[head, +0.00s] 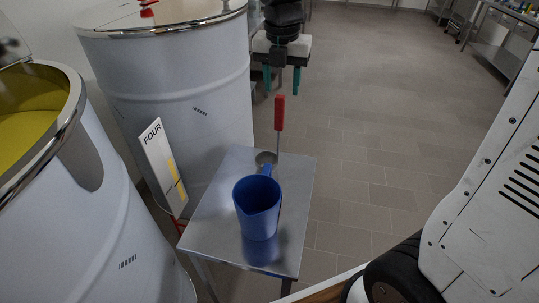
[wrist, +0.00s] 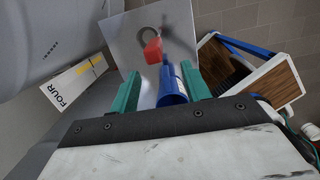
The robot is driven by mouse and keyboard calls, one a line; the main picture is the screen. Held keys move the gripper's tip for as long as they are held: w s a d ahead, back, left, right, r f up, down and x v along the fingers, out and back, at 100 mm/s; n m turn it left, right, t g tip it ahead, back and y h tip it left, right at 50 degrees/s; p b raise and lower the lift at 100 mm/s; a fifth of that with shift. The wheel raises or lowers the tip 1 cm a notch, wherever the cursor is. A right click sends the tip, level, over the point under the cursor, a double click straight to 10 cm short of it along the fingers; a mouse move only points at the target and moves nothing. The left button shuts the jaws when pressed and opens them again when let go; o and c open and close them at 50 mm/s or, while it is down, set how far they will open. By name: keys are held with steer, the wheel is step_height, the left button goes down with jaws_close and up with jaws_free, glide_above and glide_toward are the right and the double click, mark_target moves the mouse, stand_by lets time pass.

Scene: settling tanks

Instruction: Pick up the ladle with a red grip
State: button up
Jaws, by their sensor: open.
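The ladle with a red grip (head: 279,114) stands upright at the far end of a small metal table, its round bowl (head: 265,158) low near the tabletop and its grip pointing up. My gripper (head: 282,80) is open and empty, above the ladle's red grip and apart from it in the head view. In the wrist view, the red grip (wrist: 153,50) shows beyond the gap between the green fingertips (wrist: 160,88). A blue jug (head: 257,208) stands in front of the ladle on the same table and hides part of the area by the bowl.
The metal table (head: 217,210) has bare room left of the jug. A large white drum (head: 180,85) stands behind left, and an open drum with yellow inside (head: 35,110) at the left. A sign reading FOUR (head: 160,165) stands beside the table. Tiled floor lies free to the right.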

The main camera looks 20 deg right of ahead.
mark_target(280, 96)
steer(key=f, duration=0.2)
steer(key=w+f, duration=0.1)
steer(key=f, duration=0.2)
steer(key=w+f, duration=0.1)
steer(key=f, duration=0.1)
steer(key=shift+w+d+f, duration=0.1)
steer(key=shift+d+f, duration=0.15)
steer(key=shift+f, duration=0.1)
steer(key=shift+c, duration=0.4)
jaws_close()
